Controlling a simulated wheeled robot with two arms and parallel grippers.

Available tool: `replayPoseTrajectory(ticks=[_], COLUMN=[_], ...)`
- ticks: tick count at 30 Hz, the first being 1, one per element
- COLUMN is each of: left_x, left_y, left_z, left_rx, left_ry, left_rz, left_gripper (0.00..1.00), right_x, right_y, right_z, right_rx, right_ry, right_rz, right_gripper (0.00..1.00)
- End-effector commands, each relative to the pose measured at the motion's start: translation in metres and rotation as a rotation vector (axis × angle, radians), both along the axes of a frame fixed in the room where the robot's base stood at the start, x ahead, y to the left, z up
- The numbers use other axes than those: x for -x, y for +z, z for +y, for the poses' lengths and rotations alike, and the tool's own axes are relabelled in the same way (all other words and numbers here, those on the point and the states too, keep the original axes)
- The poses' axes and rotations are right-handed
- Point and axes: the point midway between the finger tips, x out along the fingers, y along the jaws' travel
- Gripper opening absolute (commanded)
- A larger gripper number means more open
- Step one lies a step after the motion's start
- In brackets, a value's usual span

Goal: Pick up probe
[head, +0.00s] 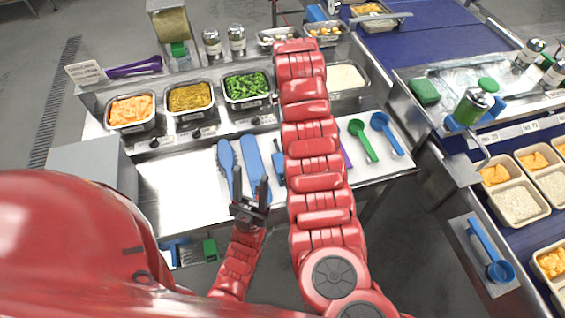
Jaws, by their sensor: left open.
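I cannot tell for sure which item is the probe. Small black-knobbed pieces sit along the front of the food pans, one of them a black knob (154,143) below the orange pan. On the white counter lie a blue spoon-like utensil (227,160), a flat blue paddle (253,160) and a small dark blue tool (279,163) partly hidden by my right arm. My left gripper (251,181) is open and empty, its fingers apart in front of the blue utensils. My right arm stretches up the middle; its gripper is not seen.
A green spoon (363,141) and blue spoon (386,133) lie right of my right arm. The counter's left part (180,190) is bare. A blue conveyor (425,20) runs at right.

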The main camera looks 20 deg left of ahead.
Motion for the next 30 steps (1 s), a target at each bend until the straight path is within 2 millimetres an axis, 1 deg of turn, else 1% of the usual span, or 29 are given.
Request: replayPoseTrajectory(ticks=[1,3,5,7,11,17,18,21,24,26,27,30], left_x=[0.000,0.000,0.000,0.000,0.000,0.000,0.000,0.000,0.000,0.000,0.000,0.000], left_y=[0.002,0.003,0.003,0.004,0.007,0.009,0.005,0.000,-0.012,-0.016,-0.024,-0.029], left_z=[0.000,0.000,0.000,0.000,0.000,0.000,0.000,0.000,0.000,0.000,0.000,0.000], left_rx=[0.000,0.000,0.000,0.000,0.000,0.000,0.000,0.000,0.000,0.000,0.000,0.000], left_ry=[0.000,0.000,0.000,0.000,0.000,0.000,0.000,0.000,0.000,0.000,0.000,0.000], left_rz=[0.000,0.000,0.000,0.000,0.000,0.000,0.000,0.000,0.000,0.000,0.000,0.000], left_gripper=[0.50,0.50,0.50,0.50,0.50,0.50,0.50,0.50,0.50,0.50,0.50,0.50], right_x=[0.021,0.046,0.063,0.072,0.076,0.075,0.075,0.075,0.074,0.075,0.075,0.075], right_y=[0.011,0.019,0.023,0.025,0.015,-0.023,-0.033,-0.051,-0.070,-0.079,-0.088,-0.096], right_z=[0.006,0.009,0.011,0.012,0.010,0.009,0.008,0.010,0.010,0.011,0.010,0.011], right_rx=[0.004,0.017,0.026,0.032,0.039,0.036,0.038,0.034,0.033,0.032,0.033,0.033], right_ry=[0.006,0.014,0.022,0.025,0.025,0.026,0.023,0.025,0.025,0.027,0.024,0.025], right_rz=[0.069,0.156,0.210,0.243,0.258,0.256,0.257,0.257,0.254,0.255,0.255,0.255], right_gripper=[1.00,1.00,1.00,1.00,1.00,1.00,1.00,1.00,1.00,1.00,1.00,1.00])
